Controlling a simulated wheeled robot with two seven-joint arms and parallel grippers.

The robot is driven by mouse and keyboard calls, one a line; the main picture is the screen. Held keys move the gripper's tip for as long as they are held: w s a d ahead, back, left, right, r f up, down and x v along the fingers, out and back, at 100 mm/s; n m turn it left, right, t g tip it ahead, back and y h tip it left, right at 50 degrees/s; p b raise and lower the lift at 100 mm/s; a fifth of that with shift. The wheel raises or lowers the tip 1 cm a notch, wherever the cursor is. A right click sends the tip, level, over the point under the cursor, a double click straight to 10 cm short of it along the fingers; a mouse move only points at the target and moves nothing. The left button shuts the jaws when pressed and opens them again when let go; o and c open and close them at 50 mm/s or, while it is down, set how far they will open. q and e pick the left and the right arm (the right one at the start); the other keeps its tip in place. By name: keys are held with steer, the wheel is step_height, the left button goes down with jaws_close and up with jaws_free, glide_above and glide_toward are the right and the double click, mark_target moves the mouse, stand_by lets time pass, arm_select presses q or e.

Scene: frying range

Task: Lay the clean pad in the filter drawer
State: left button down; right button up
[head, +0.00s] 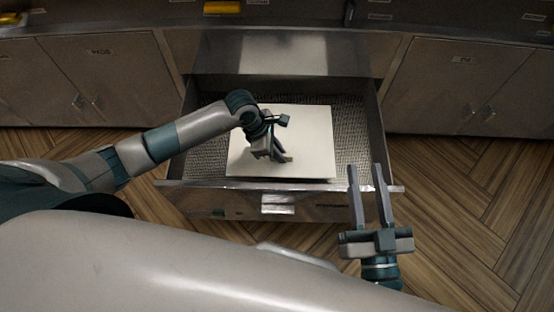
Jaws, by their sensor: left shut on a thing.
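The clean pad (305,124) is a flat white square over the open filter drawer (372,128), inside its walls as seen from above. A dark shadow edge runs under its front side; I cannot tell whether it touches the drawer floor. My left gripper (283,158) is shut on the pad near its middle, and the fingers partly hide the grip. My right gripper (366,180) is open and empty, with its fingers pointing at the drawer's front right corner.
The drawer has a grey mesh floor (350,140) and a metal front with a handle (278,203). Closed cabinet doors stand at left (110,80) and right (450,85). Wooden floor (450,200) is clear on the right.

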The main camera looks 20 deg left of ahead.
arm_select(q)
steer(key=shift+s+a+f, duration=0.15)
steer(key=shift+a+f, duration=0.05)
steer(key=shift+a, duration=0.2)
arm_select(e)
steer(key=shift+r, duration=0.2)
